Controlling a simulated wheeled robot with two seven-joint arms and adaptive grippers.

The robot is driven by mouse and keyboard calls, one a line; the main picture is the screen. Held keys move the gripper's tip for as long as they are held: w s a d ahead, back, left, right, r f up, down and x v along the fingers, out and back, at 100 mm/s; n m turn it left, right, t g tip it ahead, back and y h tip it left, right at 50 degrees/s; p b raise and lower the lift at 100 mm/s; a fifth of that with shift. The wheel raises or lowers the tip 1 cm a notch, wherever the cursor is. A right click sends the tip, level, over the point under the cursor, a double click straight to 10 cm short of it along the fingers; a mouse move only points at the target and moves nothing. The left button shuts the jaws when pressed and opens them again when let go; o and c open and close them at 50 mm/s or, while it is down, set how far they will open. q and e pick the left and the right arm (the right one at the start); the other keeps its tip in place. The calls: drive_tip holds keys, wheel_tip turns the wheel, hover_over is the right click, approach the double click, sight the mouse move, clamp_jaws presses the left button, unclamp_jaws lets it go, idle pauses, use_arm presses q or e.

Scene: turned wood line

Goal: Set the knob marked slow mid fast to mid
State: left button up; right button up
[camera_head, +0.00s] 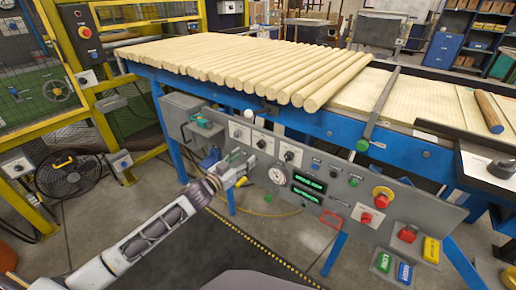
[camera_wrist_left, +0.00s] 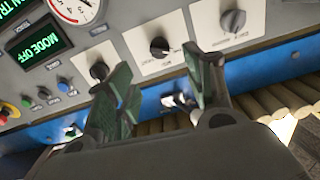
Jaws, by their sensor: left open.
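Three dark rotary knobs on white plates sit in a row on the grey control panel: a left knob (camera_head: 237,132), a middle knob (camera_head: 262,143) and a right knob (camera_head: 289,155). Their markings are too small or blurred to read, so I cannot tell which says slow mid fast. In the left wrist view the picture is turned over; the middle knob (camera_wrist_left: 159,47) shows between the fingertips, the right knob (camera_wrist_left: 98,72) partly behind one finger. My left gripper (camera_head: 241,168) is open and empty, in front of the panel below the knobs. My right gripper is not in view.
A round gauge (camera_head: 277,176), green displays (camera_head: 308,187), red buttons (camera_head: 382,197) and small switches crowd the panel's right part. Above, wooden rods (camera_head: 240,62) lie on the blue-framed line.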

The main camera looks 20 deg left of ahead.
sight(258, 146)
use_arm(q)
drive_tip(key=x, duration=0.4)
drive_tip(key=shift+w+b, duration=0.1)
drive_tip(key=shift+b, duration=0.25)
drive_tip(key=shift+x, duration=0.85)
drive_tip(key=b+x, duration=0.1)
drive_tip(key=x, duration=0.3)
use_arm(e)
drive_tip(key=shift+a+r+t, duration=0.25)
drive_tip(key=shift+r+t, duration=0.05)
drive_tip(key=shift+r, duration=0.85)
use_arm(q)
drive_tip(key=shift+c, duration=0.2)
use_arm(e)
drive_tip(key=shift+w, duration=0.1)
use_arm(q)
drive_tip(key=c, duration=1)
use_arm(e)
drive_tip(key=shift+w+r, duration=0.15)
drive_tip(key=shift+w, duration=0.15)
